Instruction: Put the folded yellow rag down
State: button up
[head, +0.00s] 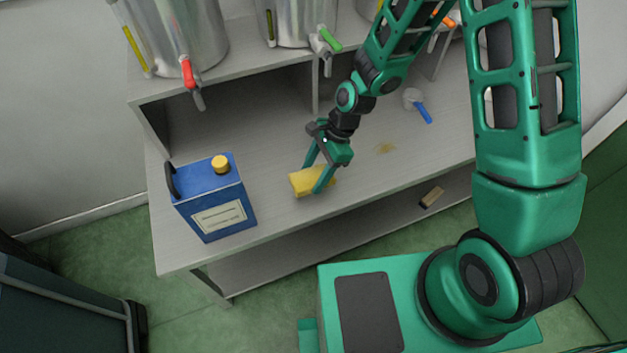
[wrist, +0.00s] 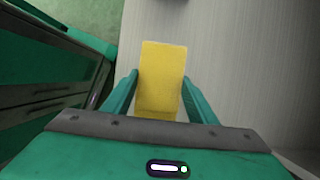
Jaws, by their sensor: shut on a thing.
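The folded yellow rag (head: 299,181) is a small flat block between the fingers of my gripper (head: 318,180). It is at the front part of the grey bench top (head: 275,215), right of the blue can. In the wrist view the rag (wrist: 162,75) lies lengthwise between the two green fingers of my gripper (wrist: 160,95). My gripper is shut on it. I cannot tell whether the rag's underside touches the bench top.
A blue can with a yellow cap (head: 213,200) stands left of my gripper. Metal tanks with taps (head: 178,35) stand on the raised shelf behind. A small block (head: 432,197) lies on the lower shelf.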

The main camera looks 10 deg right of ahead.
aim_at(314, 182)
jog(key=shift+f, duration=2)
jog(key=o, duration=1.1)
jog(key=shift+f, duration=0.1)
jog(key=v, duration=1.2)
jog(key=shift+w, duration=0.1)
